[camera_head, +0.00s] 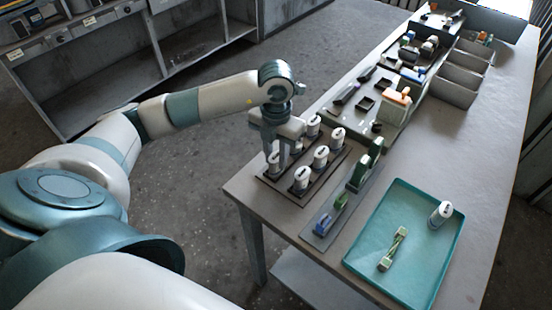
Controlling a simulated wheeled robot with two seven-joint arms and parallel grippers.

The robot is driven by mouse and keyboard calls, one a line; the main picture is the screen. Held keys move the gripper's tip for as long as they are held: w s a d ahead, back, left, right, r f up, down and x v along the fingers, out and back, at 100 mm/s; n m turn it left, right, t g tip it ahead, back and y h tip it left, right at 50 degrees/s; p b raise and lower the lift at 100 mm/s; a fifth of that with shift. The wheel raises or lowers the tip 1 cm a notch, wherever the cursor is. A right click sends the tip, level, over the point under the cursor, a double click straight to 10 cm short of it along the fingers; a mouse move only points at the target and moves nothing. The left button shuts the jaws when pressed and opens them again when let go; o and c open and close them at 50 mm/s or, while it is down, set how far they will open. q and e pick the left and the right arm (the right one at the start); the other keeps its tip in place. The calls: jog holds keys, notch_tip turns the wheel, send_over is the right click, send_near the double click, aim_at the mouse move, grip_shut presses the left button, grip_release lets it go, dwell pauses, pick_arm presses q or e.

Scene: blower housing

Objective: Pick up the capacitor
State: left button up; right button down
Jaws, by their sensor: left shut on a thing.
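Several white cylindrical capacitors stand upright in a dark rack (318,187) near the table's left edge. My left gripper (275,151) reaches down at the rack's left side and is shut on a white capacitor (273,165), partly hidden by the fingers. The held capacitor is at the rack; I cannot tell whether it is still seated. One more capacitor (441,214) stands in the teal tray (371,223) at the front right. My right gripper is not in view.
A grey strip (325,222) with blue and green parts lies between rack and tray. Tool trays (355,110) and grey bins (459,76) fill the back. The table's right side is clear.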

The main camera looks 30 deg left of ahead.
aim_at(277, 157)
pick_arm(q)
jog(key=shift+r+b, duration=0.3)
jog(key=shift+r, duration=0.15)
notch_tip(277, 157, up, 3)
jog(key=shift+d+r+b, duration=0.1)
jog(key=shift+b, duration=0.7)
jog(key=s+d+r+b, duration=0.1)
jog(key=s+d+r, duration=0.3)
jog(key=d+r, duration=0.3)
jog(key=d, duration=0.3)
jog(key=shift+s+d+b, duration=0.2)
jog(key=shift+d+b, duration=0.15)
jog(key=shift+b, duration=0.05)
jog(key=shift+f, duration=0.15)
